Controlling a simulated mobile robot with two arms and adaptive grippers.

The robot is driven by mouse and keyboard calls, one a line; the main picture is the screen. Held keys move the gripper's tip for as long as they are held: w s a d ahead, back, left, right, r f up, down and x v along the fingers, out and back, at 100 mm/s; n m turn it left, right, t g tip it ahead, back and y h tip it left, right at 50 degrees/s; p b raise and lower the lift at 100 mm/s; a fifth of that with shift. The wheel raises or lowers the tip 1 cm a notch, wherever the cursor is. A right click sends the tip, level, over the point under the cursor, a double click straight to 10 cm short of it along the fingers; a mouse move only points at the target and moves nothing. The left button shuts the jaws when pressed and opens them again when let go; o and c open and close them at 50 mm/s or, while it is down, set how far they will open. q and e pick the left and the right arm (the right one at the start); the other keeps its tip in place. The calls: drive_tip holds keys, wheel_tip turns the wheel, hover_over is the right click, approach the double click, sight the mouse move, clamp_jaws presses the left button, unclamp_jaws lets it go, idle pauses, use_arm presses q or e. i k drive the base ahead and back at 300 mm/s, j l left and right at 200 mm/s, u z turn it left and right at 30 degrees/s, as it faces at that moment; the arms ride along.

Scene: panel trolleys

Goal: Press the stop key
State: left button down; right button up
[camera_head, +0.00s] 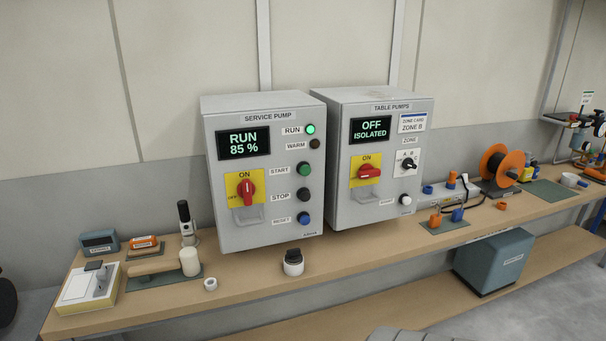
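The stop key (303,194) is a black round button on the front of the grey service pump cabinet (228,144). Its STOP label is just left of it. It sits between the green start button (304,169) above and the blue reset button (303,218) below. The cabinet's display (243,143) reads RUN 85 %, and the green run lamp (310,129) is lit. The red rotary switch (247,188) on its yellow plate is upright toward ON. Neither of my grippers shows in the head view.
The table pumps cabinet (345,215) stands close on the right; its display reads OFF ISOLATED. Tools crowd the bench's left end. An orange spool (498,167) stands at right.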

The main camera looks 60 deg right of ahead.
sight(304, 196)
drive_tip(key=z, duration=1.7)
